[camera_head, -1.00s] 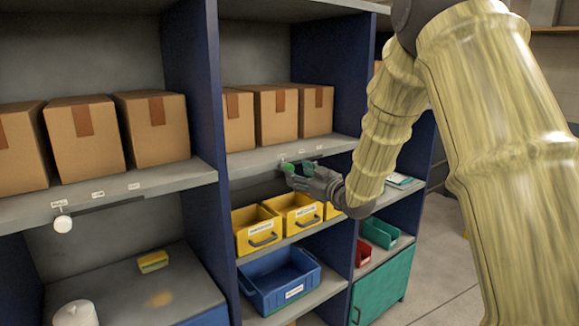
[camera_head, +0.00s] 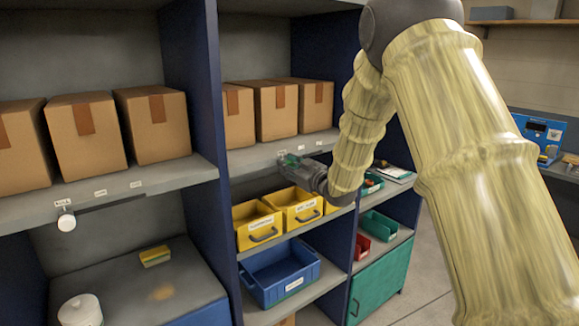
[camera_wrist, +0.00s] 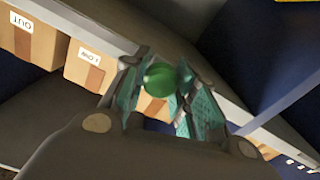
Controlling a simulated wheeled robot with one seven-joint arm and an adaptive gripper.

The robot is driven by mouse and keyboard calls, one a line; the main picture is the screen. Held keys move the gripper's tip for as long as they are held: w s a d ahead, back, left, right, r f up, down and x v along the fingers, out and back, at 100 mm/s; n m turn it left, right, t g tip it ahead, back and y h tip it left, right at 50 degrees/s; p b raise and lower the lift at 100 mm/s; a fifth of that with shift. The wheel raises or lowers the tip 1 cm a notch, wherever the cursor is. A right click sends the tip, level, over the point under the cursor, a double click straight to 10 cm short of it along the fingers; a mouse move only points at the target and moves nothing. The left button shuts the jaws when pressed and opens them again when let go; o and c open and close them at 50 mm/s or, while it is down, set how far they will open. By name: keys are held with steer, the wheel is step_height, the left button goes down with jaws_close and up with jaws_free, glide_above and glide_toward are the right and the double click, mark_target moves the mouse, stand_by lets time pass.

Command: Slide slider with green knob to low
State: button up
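In the head view my gripper (camera_head: 290,160) is at the middle bay's shelf edge, and the knob cannot be made out clearly.
Cardboard boxes (camera_head: 276,108) stand on the shelf above. Yellow bins (camera_head: 257,225) and a blue bin (camera_head: 279,275) sit below my gripper. A dark blue upright (camera_head: 196,120) divides the bays. A white knob (camera_head: 66,222) hangs under the left bay's shelf edge.

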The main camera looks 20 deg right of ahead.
jaws_close()
steer(key=w+d, duration=0.1)
steer(key=d, duration=0.1)
steer(key=w+d, duration=0.1)
steer(key=d, duration=0.2)
steer(key=d+b, duration=0.1)
steer(key=d, duration=0.1)
steer(key=shift+w+d, duration=0.25)
steer(key=shift+w, duration=0.15)
steer(key=o, duration=0.7)
jaws_free()
steer(key=shift+o, duration=0.2)
steer(key=shift+s, duration=0.15)
steer(key=v, duration=1.1)
steer(key=shift+s+d, duration=0.15)
steer(key=shift+s, duration=0.25)
